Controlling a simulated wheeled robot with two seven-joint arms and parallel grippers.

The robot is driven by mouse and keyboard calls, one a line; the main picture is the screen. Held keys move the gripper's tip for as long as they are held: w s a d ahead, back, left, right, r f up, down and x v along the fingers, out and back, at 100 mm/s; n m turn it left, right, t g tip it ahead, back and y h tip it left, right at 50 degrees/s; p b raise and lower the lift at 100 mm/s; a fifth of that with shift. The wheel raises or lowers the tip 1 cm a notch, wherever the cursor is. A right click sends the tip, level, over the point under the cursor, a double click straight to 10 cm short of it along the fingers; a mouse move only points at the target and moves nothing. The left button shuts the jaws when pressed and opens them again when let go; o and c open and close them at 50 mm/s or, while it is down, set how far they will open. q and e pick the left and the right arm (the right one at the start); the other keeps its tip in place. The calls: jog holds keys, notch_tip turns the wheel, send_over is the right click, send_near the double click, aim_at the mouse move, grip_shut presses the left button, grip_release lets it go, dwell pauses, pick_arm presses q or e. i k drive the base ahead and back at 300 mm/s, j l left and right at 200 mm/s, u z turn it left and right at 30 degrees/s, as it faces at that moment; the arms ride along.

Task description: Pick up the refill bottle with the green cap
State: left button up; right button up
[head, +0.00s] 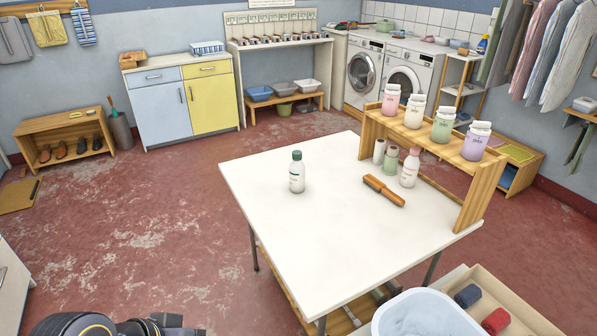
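The refill bottle with the green cap (297,172) stands upright on the white table (290,235), left of the table's middle. It is white with a dark green cap and a small label, and nothing touches it. Part of my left arm shows at the bottom left edge, well away from the bottle, and no gripper fingers can be made out there. My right gripper is out of the picture.
A wooden shelf (468,205) with several jars borders the table's right side. A white tub (425,315) is in front. The table around the green-capped bottle is clear.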

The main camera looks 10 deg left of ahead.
aim_at(297, 167)
jog(key=j, duration=0.35)
jog(key=i+j, duration=0.15)
jog(key=j, duration=0.25)
jog(key=i+j, duration=0.1)
jog(key=j, duration=0.3)
jog(key=i+j, duration=0.15)
jog(key=j, duration=0.25)
jog(key=i+j, duration=0.1)
jog(key=j, duration=0.3)
